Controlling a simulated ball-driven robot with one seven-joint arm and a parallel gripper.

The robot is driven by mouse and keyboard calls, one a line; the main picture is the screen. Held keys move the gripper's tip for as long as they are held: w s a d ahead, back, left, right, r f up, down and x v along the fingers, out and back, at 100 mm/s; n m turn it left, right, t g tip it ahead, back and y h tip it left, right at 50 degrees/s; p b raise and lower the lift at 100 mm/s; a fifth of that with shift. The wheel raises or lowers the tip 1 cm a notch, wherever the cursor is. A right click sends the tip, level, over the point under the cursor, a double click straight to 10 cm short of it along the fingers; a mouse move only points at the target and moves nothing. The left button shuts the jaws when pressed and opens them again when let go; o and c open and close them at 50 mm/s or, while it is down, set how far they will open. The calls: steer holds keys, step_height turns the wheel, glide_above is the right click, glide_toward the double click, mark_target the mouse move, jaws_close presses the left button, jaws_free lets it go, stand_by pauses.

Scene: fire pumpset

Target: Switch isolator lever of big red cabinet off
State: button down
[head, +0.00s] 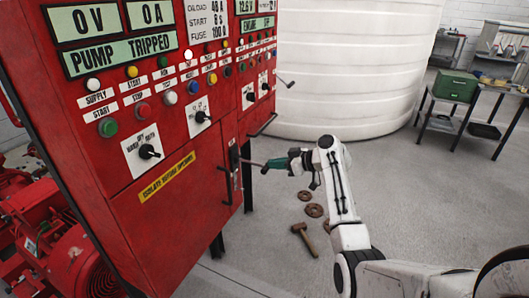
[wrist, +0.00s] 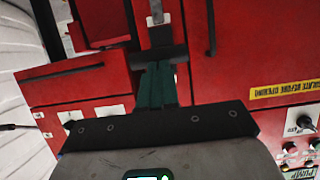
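The big red cabinet (head: 185,150) fills the left of the head view; its door front also shows in the wrist view (wrist: 240,60). The isolator lever (head: 250,163) is a thin grey rod that sticks out from a dark plate on the cabinet's side edge, roughly level. My gripper (head: 268,165), with teal fingers, is at the lever's outer end. The fingers (wrist: 157,58) are close together in line with the lever and appear shut on it; the exact contact is hidden.
A yellow isolation label (head: 167,177) and a black rotary switch (head: 149,151) are on the cabinet front. A white tank (head: 350,65) stands behind. A hammer (head: 304,238) and rusty rings lie on the floor. A table with a green box (head: 455,86) stands far right.

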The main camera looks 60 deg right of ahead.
step_height(320, 180, down, 10)
steer(key=w+t+b, duration=0.1)
steer(key=t+b, duration=0.4)
steer(key=b, duration=1.6)
steer(key=shift+w+a+t+y+b, duration=0.2)
steer(key=shift+w+t+y+b, duration=0.1)
steer(key=shift+w+t+b, duration=0.1)
steer(key=shift+r, duration=0.1)
